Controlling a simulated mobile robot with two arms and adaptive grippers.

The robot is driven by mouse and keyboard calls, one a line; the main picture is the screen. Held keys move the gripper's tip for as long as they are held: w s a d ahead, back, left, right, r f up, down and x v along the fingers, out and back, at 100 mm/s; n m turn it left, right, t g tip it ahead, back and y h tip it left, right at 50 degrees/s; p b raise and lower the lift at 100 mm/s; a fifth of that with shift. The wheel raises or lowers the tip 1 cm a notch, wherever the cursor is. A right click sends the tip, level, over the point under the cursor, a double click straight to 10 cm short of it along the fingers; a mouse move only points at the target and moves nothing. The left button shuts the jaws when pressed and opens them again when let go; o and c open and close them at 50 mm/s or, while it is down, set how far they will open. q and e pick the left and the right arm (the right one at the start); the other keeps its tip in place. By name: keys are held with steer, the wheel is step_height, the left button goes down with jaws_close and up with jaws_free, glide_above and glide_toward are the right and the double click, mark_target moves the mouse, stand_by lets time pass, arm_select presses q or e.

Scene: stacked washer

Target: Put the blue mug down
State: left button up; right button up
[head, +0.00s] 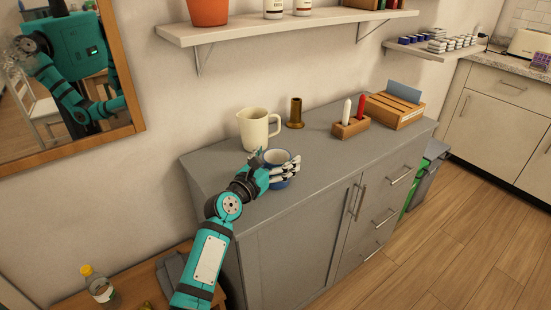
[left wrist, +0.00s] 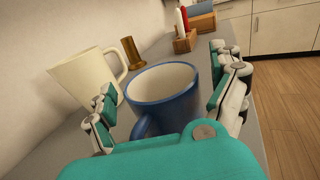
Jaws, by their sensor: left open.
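The blue mug (head: 277,157) stands upright on the grey cabinet top (head: 330,150), near its front left part. It has a white inside, and it also shows in the left wrist view (left wrist: 165,93) with its handle toward my palm. My left gripper (head: 279,168) is around the mug. In the left wrist view its fingers (left wrist: 168,100) are spread on both sides of the mug, with a visible gap at the right. In the head view the fingers hide part of the mug. My right gripper is not in view.
A cream pitcher (head: 257,130) stands close behind the mug. A brass cylinder (head: 295,113), a wooden holder with red and white items (head: 350,127) and a wooden box (head: 394,110) stand farther right. A shelf (head: 280,27) hangs above. The cabinet top's front right is clear.

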arm_select(q)
steer(key=shift+r, duration=0.15)
steer(key=p+v, duration=0.1)
steer(key=v, duration=1.1)
